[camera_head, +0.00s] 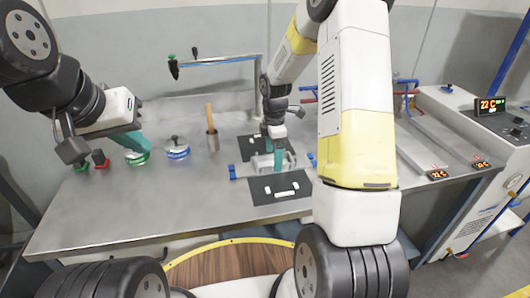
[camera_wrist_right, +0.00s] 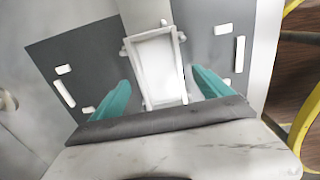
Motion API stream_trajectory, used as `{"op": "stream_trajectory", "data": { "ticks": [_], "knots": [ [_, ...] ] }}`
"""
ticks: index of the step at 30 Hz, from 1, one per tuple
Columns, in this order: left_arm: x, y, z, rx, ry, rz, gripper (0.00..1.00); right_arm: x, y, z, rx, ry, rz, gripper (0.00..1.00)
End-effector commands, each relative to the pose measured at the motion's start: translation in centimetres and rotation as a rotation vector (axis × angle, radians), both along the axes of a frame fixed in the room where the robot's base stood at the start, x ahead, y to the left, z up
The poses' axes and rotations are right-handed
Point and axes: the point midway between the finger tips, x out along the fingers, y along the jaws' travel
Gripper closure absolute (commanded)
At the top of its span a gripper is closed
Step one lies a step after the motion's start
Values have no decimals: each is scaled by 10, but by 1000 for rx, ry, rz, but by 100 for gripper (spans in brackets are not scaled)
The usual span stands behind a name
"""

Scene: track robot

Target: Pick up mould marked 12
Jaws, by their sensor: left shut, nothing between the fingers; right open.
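A pale rectangular mould (camera_wrist_right: 157,62) with small knobs at its corners lies between the teal fingers of my right gripper (camera_wrist_right: 161,92) in the right wrist view. The fingers stand apart on either side of its near end, and no grip shows. In the head view the mould (camera_head: 262,163) is partly hidden by my right gripper (camera_head: 279,160), which points down over it. I cannot read a number on it. My left gripper (camera_head: 138,142) is shut and empty above the left side of the table, near a green-based item.
Dark mats with white blocks (camera_head: 268,193) lie on the metal table (camera_head: 110,205) around the mould. Blue clamps (camera_head: 232,172) stand beside it. A blue-banded pot (camera_head: 177,149), a cup with a wooden handle (camera_head: 212,140) and red and green buttons (camera_head: 99,159) stand left. The front left is clear.

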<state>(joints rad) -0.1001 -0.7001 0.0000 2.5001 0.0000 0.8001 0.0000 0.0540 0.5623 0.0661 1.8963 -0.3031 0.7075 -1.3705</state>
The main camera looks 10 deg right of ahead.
Motion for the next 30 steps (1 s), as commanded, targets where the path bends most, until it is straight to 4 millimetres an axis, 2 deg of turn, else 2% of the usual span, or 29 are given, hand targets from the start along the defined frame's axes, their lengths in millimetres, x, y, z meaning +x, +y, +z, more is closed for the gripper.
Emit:
{"op": "stream_trajectory", "data": {
  "ticks": [3, 10, 23, 24, 30],
  "knots": [
    [0, 0, 0, 0, 0, 0, 100, 0, 0, -9, 0, 0, 1, 11],
    [0, 0, 0, 0, 0, 0, 100, 0, 0, -9, 0, -1, 0, 13],
    [0, 0, 0, 0, 0, 0, 100, 0, 0, -9, 0, -1, -1, 97],
    [0, 0, 0, 0, 0, 0, 100, 0, 0, -9, 0, -1, -1, 100],
    [0, 0, 0, 0, 0, 0, 100, 0, 0, -8, 0, -3, -1, 100]
  ]
}}
